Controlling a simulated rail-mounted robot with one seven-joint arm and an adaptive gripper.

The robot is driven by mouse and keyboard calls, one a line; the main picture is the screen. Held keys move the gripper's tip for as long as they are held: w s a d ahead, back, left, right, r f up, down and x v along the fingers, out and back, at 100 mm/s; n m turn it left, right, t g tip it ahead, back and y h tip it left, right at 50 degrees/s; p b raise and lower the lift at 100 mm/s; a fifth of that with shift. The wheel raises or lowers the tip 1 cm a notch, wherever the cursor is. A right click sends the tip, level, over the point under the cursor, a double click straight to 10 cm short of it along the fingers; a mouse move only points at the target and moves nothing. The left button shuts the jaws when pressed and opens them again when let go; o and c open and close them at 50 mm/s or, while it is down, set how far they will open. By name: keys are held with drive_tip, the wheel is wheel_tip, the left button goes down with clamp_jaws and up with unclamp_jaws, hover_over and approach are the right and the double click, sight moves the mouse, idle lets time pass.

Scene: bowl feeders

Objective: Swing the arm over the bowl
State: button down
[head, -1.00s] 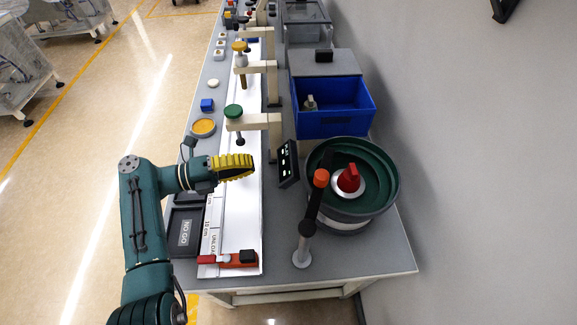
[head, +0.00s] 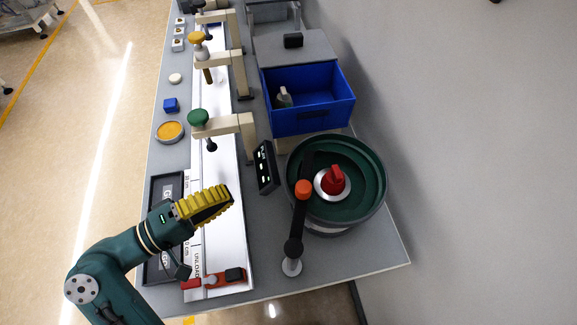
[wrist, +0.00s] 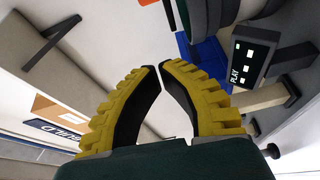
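The green bowl (head: 370,193) of the feeder, with a red knob (head: 335,180) at its centre, stands at the right side of the bench in the head view. A black swing arm (head: 298,225) with an orange knob (head: 303,189) rises from a grey post (head: 291,267) beside the bowl. In this view its far part overlaps the bowl's left rim; I cannot tell how far it reaches over it. My gripper (head: 229,192) is above the white strip, left of the swing arm and apart from it. In the wrist view its yellow fingers (wrist: 161,68) nearly meet at the tips, with nothing between them.
A display panel (head: 266,167) stands between my gripper and the bowl; it also shows in the wrist view (wrist: 250,56). A green-knobbed clamp (head: 199,117) is beyond my gripper, a red clamp (head: 213,278) nearer. A blue bin (head: 310,108) stands behind the bowl.

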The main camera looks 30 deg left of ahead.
sight(303, 194)
drive_tip(key=w+d+f, duration=0.1)
drive_tip(key=w+d, duration=0.7)
drive_tip(key=shift+w+d+f+n+p, duration=0.3)
drive_tip(key=shift+w+d+n+p, duration=0.1)
